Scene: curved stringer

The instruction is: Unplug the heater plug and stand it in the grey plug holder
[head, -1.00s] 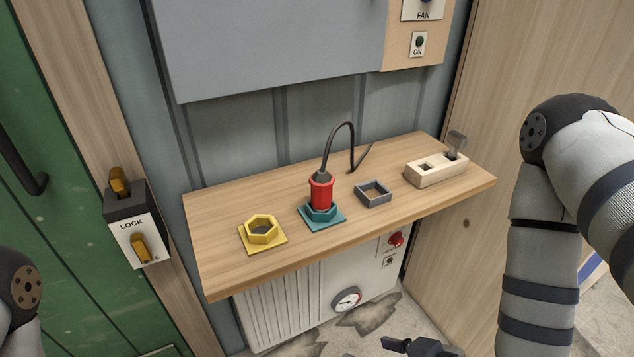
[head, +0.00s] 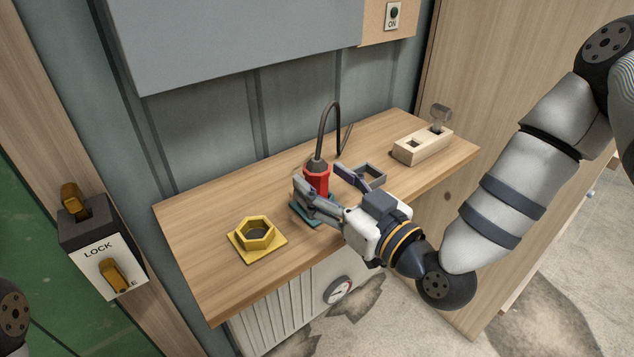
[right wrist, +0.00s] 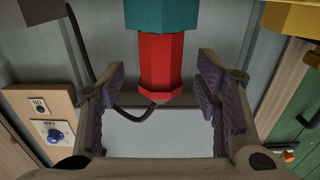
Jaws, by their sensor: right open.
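The red plug (head: 316,178) stands upright in the teal hexagonal socket (head: 297,210), with a black cable rising from its top. In the right wrist view, which looks inverted, the red plug (right wrist: 162,65) hangs below the teal socket (right wrist: 160,15). My right gripper (head: 320,182) is open, with one finger on each side of the plug; gaps show on both sides in the wrist view. The grey square holder (head: 380,179) is just right of the plug, empty in the earlier view and now partly hidden by a finger. My left gripper is out of view.
A yellow hexagonal socket (head: 257,236) sits left on the wooden shelf (head: 205,215). A pale wooden block with a lever (head: 423,147) is at the shelf's right end. A LOCK switch box (head: 100,245) is on the left, and a grey cabinet (head: 240,35) hangs above.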

